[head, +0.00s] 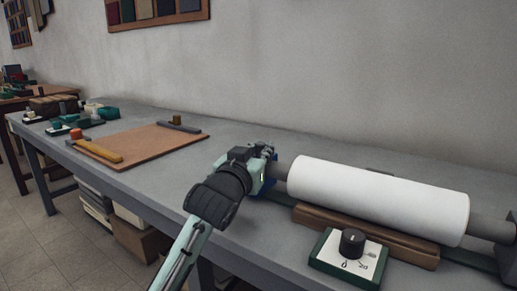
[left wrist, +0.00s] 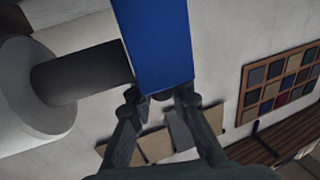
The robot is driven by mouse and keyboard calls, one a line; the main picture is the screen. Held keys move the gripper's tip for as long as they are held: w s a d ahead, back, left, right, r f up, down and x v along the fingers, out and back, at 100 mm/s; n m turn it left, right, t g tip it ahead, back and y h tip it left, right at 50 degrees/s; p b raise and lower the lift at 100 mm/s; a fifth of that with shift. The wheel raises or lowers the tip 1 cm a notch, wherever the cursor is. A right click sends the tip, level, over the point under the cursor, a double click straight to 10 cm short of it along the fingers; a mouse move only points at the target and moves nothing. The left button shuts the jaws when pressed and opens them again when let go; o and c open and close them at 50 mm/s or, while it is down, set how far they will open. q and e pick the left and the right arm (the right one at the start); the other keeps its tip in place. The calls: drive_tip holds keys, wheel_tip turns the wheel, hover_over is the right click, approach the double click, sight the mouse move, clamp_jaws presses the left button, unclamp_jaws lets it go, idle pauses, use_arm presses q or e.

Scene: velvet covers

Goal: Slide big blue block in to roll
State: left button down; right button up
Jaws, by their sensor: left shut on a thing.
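The big blue block (left wrist: 155,40) is between the fingertips of my left gripper (left wrist: 158,96) in the left wrist view and reaches away from them to the top edge. My left gripper (head: 264,158) is shut on it. In the head view the gripper and wrist hide most of the block. The white roll (head: 380,193) lies on a grey shaft, with its left end just right of my gripper. In the left wrist view the roll (left wrist: 30,118) is at the left, and its dark shaft (left wrist: 82,73) ends close beside the block. I cannot tell whether they touch. My right gripper is out of view.
A brown wooden rest (head: 365,234) runs under the roll's front. A green-edged box with a black knob (head: 352,242) stands before it. A brown board (head: 140,145) with bars lies farther left on the grey table (head: 185,165). Small items crowd the table's far end.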

use_arm(q)
drive_tip(key=c, duration=1.4)
unclamp_jaws()
drive_tip(key=shift+s+d, duration=0.15)
drive_tip(key=shift+d, duration=0.1)
drive_tip(key=shift+o, duration=0.2)
drive_tip(key=v, duration=1.2)
